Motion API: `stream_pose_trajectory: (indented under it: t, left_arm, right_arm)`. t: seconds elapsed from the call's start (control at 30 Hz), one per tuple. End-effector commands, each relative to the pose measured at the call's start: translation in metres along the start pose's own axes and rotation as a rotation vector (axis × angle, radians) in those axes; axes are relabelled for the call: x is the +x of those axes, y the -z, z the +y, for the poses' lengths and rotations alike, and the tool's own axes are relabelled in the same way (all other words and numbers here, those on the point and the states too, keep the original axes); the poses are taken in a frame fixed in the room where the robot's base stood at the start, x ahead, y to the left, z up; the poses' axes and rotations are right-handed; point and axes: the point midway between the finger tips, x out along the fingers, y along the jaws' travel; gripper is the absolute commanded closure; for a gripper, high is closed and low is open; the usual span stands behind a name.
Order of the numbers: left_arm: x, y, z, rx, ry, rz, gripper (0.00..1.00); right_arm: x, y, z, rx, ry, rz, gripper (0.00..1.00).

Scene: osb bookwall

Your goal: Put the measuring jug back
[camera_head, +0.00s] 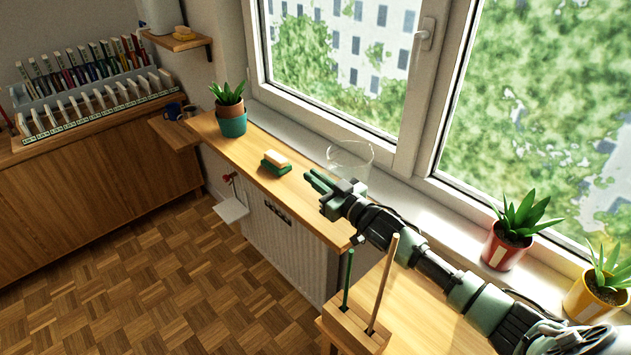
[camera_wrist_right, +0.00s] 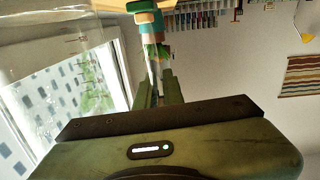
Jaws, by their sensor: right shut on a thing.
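The measuring jug (camera_head: 351,156) is clear glass and looks upright, just behind my right gripper's fingers in the head view, in front of the window. My right gripper (camera_head: 318,181) reaches in from the lower right above the wooden counter and is shut on the jug. In the right wrist view its fingers (camera_wrist_right: 158,88) close around a narrow clear strip, likely the handle. Clear glass also shows faintly at the upper left there. The jug's base is partly hidden, so I cannot tell whether it touches anything. My left gripper is not in view.
A soap-like block on a green dish (camera_head: 276,162) and a potted plant (camera_head: 230,112) stand on the counter (camera_head: 262,190). A wooden block with two upright sticks (camera_head: 350,328) stands near my arm. Two more plants (camera_head: 514,232) (camera_head: 600,285) stand at the window, right.

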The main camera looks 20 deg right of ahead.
Motion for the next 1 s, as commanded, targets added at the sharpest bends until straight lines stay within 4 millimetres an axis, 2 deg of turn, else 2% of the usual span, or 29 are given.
stream_pose_trajectory:
  t: [0.1,0.47,0.57,0.6,0.93,1.0]
  left_arm:
    - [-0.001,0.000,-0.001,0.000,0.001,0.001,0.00]
    - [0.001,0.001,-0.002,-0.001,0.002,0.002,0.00]
    - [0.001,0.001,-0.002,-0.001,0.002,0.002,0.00]
    - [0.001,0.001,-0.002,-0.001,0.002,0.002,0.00]
    - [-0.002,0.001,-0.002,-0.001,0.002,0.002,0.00]
    - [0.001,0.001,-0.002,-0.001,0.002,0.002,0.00]
  right_arm:
    - [0.000,-0.010,-0.001,0.000,0.000,0.002,1.00]
    - [0.000,-0.013,-0.001,-0.002,0.001,0.003,1.00]
    - [0.000,-0.014,-0.001,-0.001,0.000,0.001,0.72]
    - [0.000,-0.014,-0.001,-0.001,0.000,0.001,0.70]
    - [0.000,-0.011,-0.001,-0.001,0.000,0.001,0.70]
    - [-0.005,-0.013,-0.001,0.000,0.000,-0.001,0.70]
